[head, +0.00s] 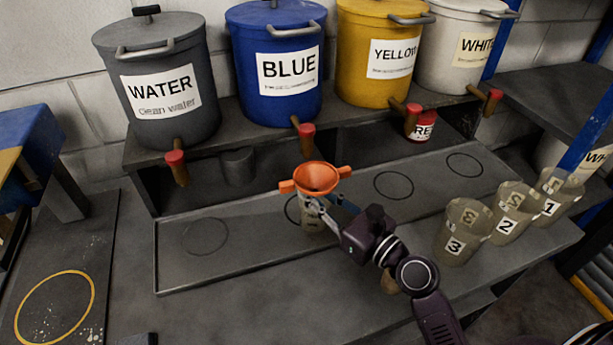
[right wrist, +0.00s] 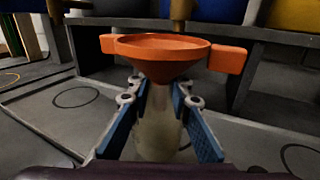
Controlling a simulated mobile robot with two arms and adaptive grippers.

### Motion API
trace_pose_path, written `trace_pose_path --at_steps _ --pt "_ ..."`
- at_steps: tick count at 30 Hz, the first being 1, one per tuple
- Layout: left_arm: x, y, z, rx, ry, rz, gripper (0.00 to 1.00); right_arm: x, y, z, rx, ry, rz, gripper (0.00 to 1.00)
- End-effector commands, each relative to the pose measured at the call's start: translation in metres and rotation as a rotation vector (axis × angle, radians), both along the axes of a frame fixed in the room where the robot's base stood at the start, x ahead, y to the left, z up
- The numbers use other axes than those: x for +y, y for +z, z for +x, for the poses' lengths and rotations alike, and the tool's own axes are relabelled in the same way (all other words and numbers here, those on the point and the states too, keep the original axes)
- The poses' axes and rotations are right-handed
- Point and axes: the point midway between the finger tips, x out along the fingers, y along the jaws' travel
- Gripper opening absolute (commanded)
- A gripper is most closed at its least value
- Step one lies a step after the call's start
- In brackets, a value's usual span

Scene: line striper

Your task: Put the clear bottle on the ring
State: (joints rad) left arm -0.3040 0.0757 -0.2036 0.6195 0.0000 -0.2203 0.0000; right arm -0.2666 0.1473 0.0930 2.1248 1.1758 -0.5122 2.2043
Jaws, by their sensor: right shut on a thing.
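The clear bottle (head: 311,222) has an orange funnel (head: 316,177) in its mouth and looks upright. My right gripper (head: 317,206) is shut on it near its neck. In the right wrist view, the bottle (right wrist: 158,138) is between the fingers (right wrist: 159,95), under the funnel (right wrist: 165,50). The bottle stands at or just above a black ring (head: 289,209) on the grey tray, below the blue bucket's tap, and hides part of it. I cannot tell whether its base touches. A yellow ring (head: 55,308) lies empty on the left surface. My left gripper is out of view.
Other black rings (head: 205,236) (head: 393,185) (head: 464,165) on the tray are empty. Cups numbered 3 (head: 462,232), 2 (head: 510,213) and 1 (head: 555,195) stand at right. The water (head: 165,122), blue (head: 288,100) and yellow (head: 385,85) buckets with red-tipped taps stand behind.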

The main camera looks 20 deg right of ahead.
Motion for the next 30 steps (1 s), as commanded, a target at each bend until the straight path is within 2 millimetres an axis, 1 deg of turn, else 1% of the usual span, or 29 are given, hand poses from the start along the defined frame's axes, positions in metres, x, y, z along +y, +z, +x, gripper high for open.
trace_pose_path --at_steps 1,3,8,17,19,22,30 --pt "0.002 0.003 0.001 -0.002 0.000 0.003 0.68 0.000 0.003 0.009 -0.002 0.000 0.000 0.00" --pt "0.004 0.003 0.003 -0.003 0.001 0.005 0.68 0.000 0.001 0.017 -0.001 0.000 0.000 0.00" --pt "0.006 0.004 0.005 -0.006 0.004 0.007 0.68 0.001 0.000 0.026 -0.001 0.000 0.000 0.00" --pt "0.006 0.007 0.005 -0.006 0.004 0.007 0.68 0.002 0.001 0.057 -0.002 -0.001 -0.001 0.00" --pt "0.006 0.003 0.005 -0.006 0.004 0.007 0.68 0.002 -0.008 0.057 0.001 0.000 -0.002 0.00" --pt "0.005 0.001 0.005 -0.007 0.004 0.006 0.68 0.002 -0.014 0.056 0.001 0.000 -0.002 0.00" --pt "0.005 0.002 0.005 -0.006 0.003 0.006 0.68 0.002 -0.016 0.056 0.000 -0.001 0.000 0.00"
